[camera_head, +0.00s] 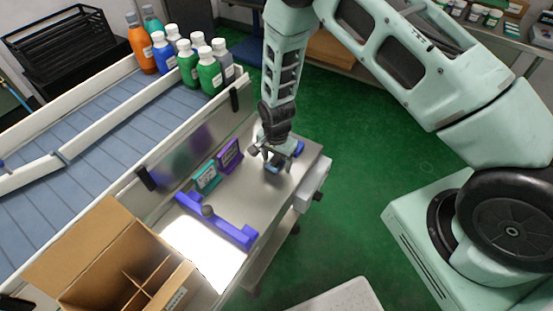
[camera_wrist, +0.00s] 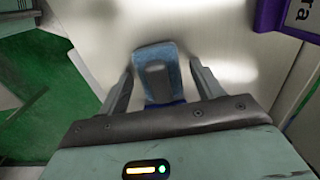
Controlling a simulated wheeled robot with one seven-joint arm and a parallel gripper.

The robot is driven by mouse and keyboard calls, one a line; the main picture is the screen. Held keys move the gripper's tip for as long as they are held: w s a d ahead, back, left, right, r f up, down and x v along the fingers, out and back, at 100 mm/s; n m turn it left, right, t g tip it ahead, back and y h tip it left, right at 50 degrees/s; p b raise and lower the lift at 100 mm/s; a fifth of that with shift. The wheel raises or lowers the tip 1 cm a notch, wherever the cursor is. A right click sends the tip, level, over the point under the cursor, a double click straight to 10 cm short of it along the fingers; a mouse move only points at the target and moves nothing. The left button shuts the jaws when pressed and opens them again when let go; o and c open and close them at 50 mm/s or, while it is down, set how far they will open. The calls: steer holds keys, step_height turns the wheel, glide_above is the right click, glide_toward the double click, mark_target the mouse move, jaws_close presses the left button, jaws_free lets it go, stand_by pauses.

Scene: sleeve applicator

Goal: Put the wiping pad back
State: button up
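The wiping pad (camera_wrist: 146,55) shows in the wrist view as a blue, fuzzy-edged pad with a grey handle piece, lying on the metal tabletop. In the head view a small blue part of it (camera_head: 272,169) shows under my gripper (camera_head: 270,158). In the wrist view my gripper (camera_wrist: 161,68) is open, with a finger on each side of the pad and visible gaps between fingers and handle. The near end of the pad is partly hidden by the gripper body. A blue piece (camera_head: 299,148) shows just right of my gripper; I cannot tell what it is.
A teal sign (camera_head: 206,178) and a purple sign (camera_head: 230,155) stand along the table's back wall. A blue-purple bracket (camera_head: 228,230) lies near a bright panel. An open cardboard box (camera_head: 100,250) is at lower left.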

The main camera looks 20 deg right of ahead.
step_height(320, 180, up, 11)
steer(key=b, duration=0.2)
step_height(320, 180, up, 9)
steer(key=n+y, duration=0.1)
steer(key=n, duration=0.3)
glide_above(276, 158)
steer(key=s+a, duration=0.5)
steer(key=s+r+n, duration=0.6)
steer(key=s+n, duration=0.1)
steer(key=s, duration=0.4)
steer(key=s+a+r+n, duration=0.1)
steer(key=s+r+n, duration=0.6)
steer(key=s, duration=0.4)
steer(key=shift+n, duration=0.3)
steer(key=shift+w, duration=0.1)
